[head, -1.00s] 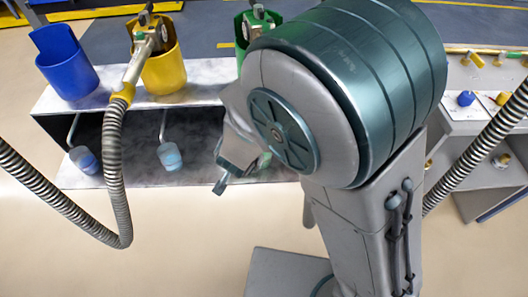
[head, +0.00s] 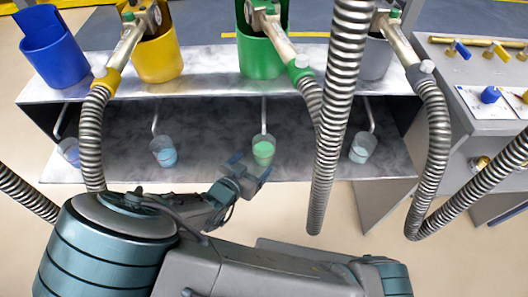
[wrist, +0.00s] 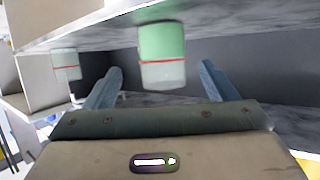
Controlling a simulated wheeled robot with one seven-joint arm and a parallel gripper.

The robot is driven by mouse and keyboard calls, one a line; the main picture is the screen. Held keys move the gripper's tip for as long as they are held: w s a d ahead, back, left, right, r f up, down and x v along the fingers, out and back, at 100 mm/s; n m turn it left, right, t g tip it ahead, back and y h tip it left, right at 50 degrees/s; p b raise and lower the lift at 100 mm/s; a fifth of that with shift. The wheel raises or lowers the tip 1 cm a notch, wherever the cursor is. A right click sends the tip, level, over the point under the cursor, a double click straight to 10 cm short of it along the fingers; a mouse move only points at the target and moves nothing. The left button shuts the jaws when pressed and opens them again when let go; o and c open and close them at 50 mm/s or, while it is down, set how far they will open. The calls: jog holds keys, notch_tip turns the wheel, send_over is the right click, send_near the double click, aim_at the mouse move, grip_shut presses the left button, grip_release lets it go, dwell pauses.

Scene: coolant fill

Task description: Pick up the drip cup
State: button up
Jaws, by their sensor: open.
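Several small clear cups stand on the lower shelf. The drip cup in front of my gripper (head: 251,166) holds green liquid (head: 263,150). My gripper is open and empty, just in front of this cup in the head view. In the wrist view the green-filled cup (wrist: 162,50) has a red line around it and shows upside down, between and beyond the open fingers (wrist: 162,68). I see no finger touching it. The other cups are one at far left (head: 69,151), a blue-filled one (head: 164,151) and a pale one at right (head: 362,149).
Blue (head: 54,48), yellow (head: 158,52) and green (head: 262,52) holders stand on the upper shelf (head: 210,78) above the cups. Thin bent pipes reach toward the cups. Ribbed hoses (head: 335,130) hang in front of the shelves. A valve panel (head: 485,95) is at right.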

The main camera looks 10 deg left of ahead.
aim_at(268, 148)
jog(key=b+x, duration=0.1)
jog(key=x, duration=0.7)
jog(key=shift+w+a+f, duration=0.1)
jog(key=shift+w+f, duration=0.2)
jog(key=c, duration=1.2)
